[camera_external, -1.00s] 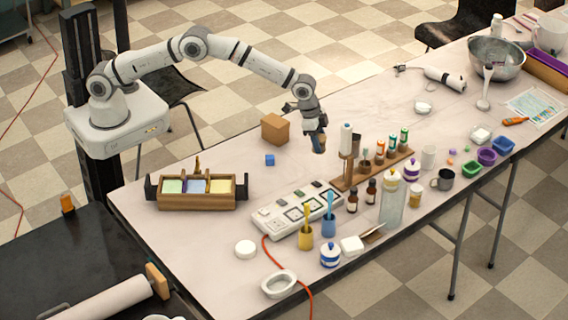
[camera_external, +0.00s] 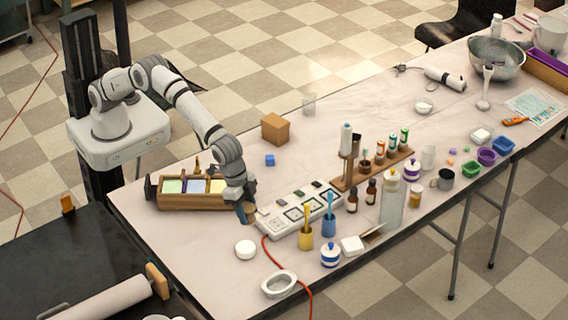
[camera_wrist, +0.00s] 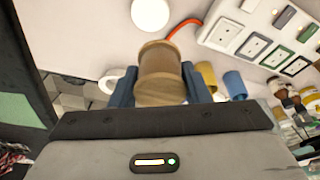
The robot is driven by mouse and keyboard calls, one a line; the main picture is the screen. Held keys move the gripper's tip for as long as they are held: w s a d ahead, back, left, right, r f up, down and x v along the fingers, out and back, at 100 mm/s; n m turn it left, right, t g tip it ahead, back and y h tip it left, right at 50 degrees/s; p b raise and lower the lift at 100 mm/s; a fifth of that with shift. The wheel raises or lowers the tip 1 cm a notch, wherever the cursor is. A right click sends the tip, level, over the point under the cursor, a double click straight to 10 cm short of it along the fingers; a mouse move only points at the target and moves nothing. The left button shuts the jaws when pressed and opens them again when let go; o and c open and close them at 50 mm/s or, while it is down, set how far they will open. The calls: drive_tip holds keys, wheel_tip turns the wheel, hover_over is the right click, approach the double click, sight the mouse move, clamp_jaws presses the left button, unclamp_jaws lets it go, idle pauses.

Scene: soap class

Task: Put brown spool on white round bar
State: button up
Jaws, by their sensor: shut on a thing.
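The brown spool (camera_wrist: 160,62) is a wooden spool held between the two blue fingers of my gripper (camera_wrist: 160,88), which is shut on it. In the external view my gripper (camera_external: 246,212) is low over the near left part of the table, just left of the power strip. The spool shows only in small part there. The white round bar (camera_external: 246,249) lies flat on the table, in front of and apart from my gripper. In the wrist view the white round bar (camera_wrist: 151,13) shows at the top, beyond the spool, with nothing on it.
A white power strip (camera_external: 298,209) with a red cord (camera_external: 273,254) is just right of my gripper. A wooden tray (camera_external: 197,199) is to the left. Table left of the bar is clear.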

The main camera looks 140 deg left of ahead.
hover_over(249, 247)
drive_tip(key=f, duration=0.3)
drive_tip(key=s+f, duration=0.1)
drive_tip(key=f, duration=0.1)
drive_tip(key=shift+d+f, duration=0.35)
drive_tip(key=shift+d, duration=0.05)
drive_tip(key=shift+f+p, duration=0.45)
drive_tip(key=shift+f, duration=1.65)
drive_tip(key=shift+f, duration=0.25)
drive_tip(key=o, duration=1)
drive_tip(key=shift+r, duration=0.1)
drive_tip(key=shift+c, duration=0.2)
